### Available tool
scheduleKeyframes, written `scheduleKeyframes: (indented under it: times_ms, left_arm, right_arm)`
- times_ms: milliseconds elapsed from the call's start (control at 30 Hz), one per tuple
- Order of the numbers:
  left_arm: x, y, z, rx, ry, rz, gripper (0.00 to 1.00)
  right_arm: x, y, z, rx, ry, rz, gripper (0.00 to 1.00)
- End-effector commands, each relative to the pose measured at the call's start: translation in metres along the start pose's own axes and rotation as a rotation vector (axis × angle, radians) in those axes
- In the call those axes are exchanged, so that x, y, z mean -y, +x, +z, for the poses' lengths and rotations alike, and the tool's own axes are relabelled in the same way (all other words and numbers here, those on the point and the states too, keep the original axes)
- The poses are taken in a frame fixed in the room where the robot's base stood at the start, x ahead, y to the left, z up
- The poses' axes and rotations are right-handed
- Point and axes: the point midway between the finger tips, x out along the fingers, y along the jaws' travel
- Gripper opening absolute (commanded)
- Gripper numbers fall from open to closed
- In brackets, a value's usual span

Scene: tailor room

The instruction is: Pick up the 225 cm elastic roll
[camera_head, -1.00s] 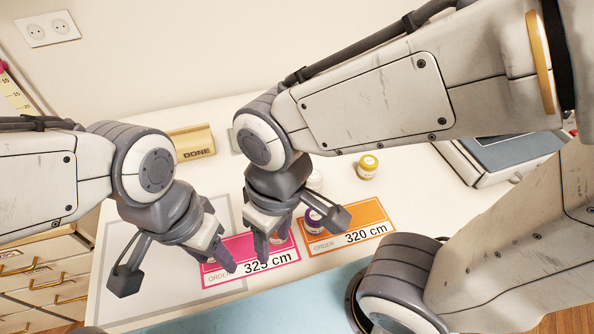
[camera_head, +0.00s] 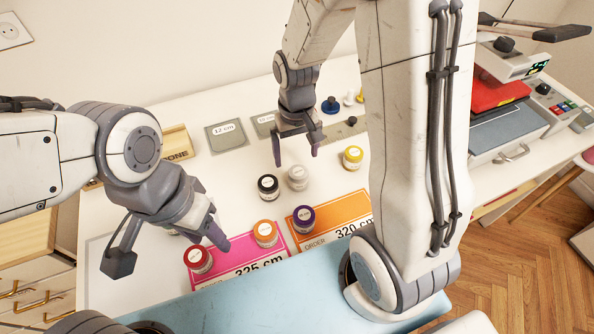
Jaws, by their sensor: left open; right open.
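Several small elastic rolls stand upright on the white table: a black roll (camera_head: 268,187), a white roll (camera_head: 298,178), a yellow roll (camera_head: 352,157), a purple roll (camera_head: 304,218), an orange roll (camera_head: 265,233) and a red roll (camera_head: 198,259). Their lengths are too small to read, so I cannot tell which is 225 cm. My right gripper (camera_head: 296,156) is open and empty, pointing down above the table just behind the white roll. My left gripper (camera_head: 170,251) is open and empty; one finger is near the red roll, the other further left.
A pink 325 cm order card (camera_head: 246,266) lies under the red and orange rolls, and an orange 320 cm card (camera_head: 337,207) under the purple roll. Grey squares, one marked 12 cm (camera_head: 227,135), lie behind. A DONE block (camera_head: 177,142) and a machine (camera_head: 505,125) flank them.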

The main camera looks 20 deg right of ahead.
Motion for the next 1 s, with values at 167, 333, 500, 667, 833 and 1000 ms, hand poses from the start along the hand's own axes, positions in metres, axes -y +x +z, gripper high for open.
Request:
scheduleKeyframes:
  times_ms: [167, 333, 500, 667, 833, 1000]
  left_arm:
    - [0.000, -0.002, 0.000, 0.000, 0.000, 0.000, 0.50]
    - [0.000, -0.002, 0.000, 0.000, 0.000, 0.000, 0.50]
    - [-0.001, -0.007, 0.000, 0.000, 0.000, 0.000, 0.50]
    - [-0.001, -0.012, -0.001, 0.000, -0.001, 0.000, 0.50]
    - [-0.001, -0.013, -0.001, 0.000, -0.001, 0.000, 0.50]
    - [-0.001, -0.013, -0.001, 0.000, -0.001, 0.000, 0.50]
  right_arm:
    - [-0.001, 0.030, 0.002, 0.008, 0.002, 0.001, 0.98]
    - [-0.002, 0.043, 0.001, 0.003, 0.003, 0.000, 0.98]
    - [-0.004, 0.058, 0.001, 0.007, 0.003, 0.000, 0.98]
    - [-0.006, 0.080, 0.000, 0.008, 0.002, 0.000, 0.98]
    - [-0.006, 0.094, -0.001, 0.003, 0.001, 0.000, 0.98]
    - [-0.006, 0.096, -0.001, 0.001, 0.001, 0.000, 0.98]
